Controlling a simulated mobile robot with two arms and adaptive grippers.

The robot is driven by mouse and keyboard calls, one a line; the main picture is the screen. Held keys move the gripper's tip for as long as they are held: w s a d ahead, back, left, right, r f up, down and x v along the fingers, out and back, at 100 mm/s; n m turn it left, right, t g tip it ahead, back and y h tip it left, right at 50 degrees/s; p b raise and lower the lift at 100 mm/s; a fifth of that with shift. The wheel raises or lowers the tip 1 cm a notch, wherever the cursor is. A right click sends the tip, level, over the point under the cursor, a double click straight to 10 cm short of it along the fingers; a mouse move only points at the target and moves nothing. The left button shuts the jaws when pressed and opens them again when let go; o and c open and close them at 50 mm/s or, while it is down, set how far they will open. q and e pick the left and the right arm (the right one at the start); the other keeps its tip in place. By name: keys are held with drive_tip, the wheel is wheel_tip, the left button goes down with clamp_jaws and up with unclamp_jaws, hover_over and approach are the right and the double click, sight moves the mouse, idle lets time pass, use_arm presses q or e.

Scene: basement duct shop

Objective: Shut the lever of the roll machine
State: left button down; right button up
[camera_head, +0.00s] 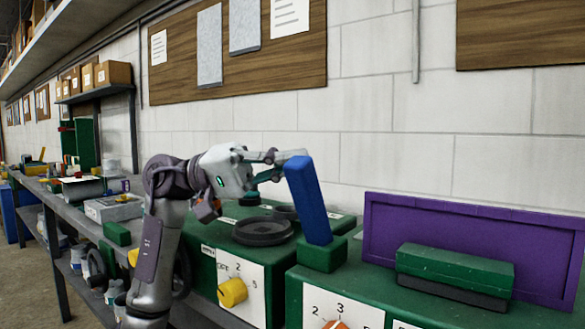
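A blue lever (309,203) stands nearly upright, its top leaning left, on a green block (322,254). The block sits at the left end of a green machine (400,294) with a purple panel (470,245) along its back. I take this to be the roll machine. My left gripper (284,160) reaches in from the left, its fingers at the lever's upper end. The lever hides part of the fingertips, so I cannot tell whether they touch it or how far apart they are. My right gripper is not in view.
Another green machine (203,268) with a yellow knob (232,292) and a round dark plate (262,231) stands just left. A green block with a dark base (455,269) lies before the purple panel. A cluttered bench runs left; a block wall stands behind.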

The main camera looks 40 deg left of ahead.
use_arm(q)
drive_tip(key=shift+s+f, duration=0.15)
drive_tip(key=shift+s, duration=0.05)
idle(0.3)
drive_tip(key=v, duration=1.2)
drive_tip(key=shift+w, duration=0.15)
